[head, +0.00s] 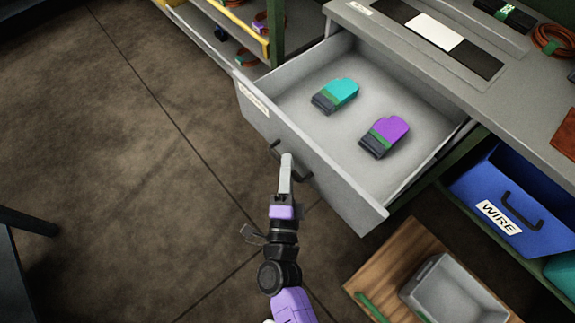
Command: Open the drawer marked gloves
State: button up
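A grey drawer (330,194) is pulled well out from under the grey worktop. A teal glove (341,91) and a purple glove (390,130), both with dark cuffs, lie apart on its floor. A pale label (253,98) is on the left of its front, too small to read. A dark bar handle (303,173) is on the front. My gripper (287,160) is at this handle, reaching from below. Its fingers look close together, but whether they are shut on the handle cannot be told.
A blue bin marked WIRE (534,204) sits right of the drawer, below the worktop. A grey tray (452,291) stands on a wooden board (410,241) at lower right. A yellow-edged shelf (252,40) is at the top.

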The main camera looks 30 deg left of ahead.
jog(key=v, duration=0.7)
jog(key=shift+s, duration=0.4)
jog(key=shift+d, duration=0.1)
jog(key=s+d+r+n+g+h+p, duration=0.1)
jog(key=s+d+r+n+h+p, duration=0.2)
jog(key=s+d+r, duration=0.3)
jog(key=s+d+r+n+h+p, duration=0.2)
jog(key=s+d+r+n+p, duration=0.2)
jog(key=d+r, duration=0.5)
jog(key=s+d+r+n+g+h+p, duration=0.1)
jog(key=s+d+r+n+h+p, duration=0.2)
jog(key=s+d+r, duration=0.5)
jog(key=d+n, duration=0.1)
jog(key=d, duration=0.9)
jog(key=shift+r+g+h, duration=0.25)
jog(key=shift+g+h, duration=0.05)
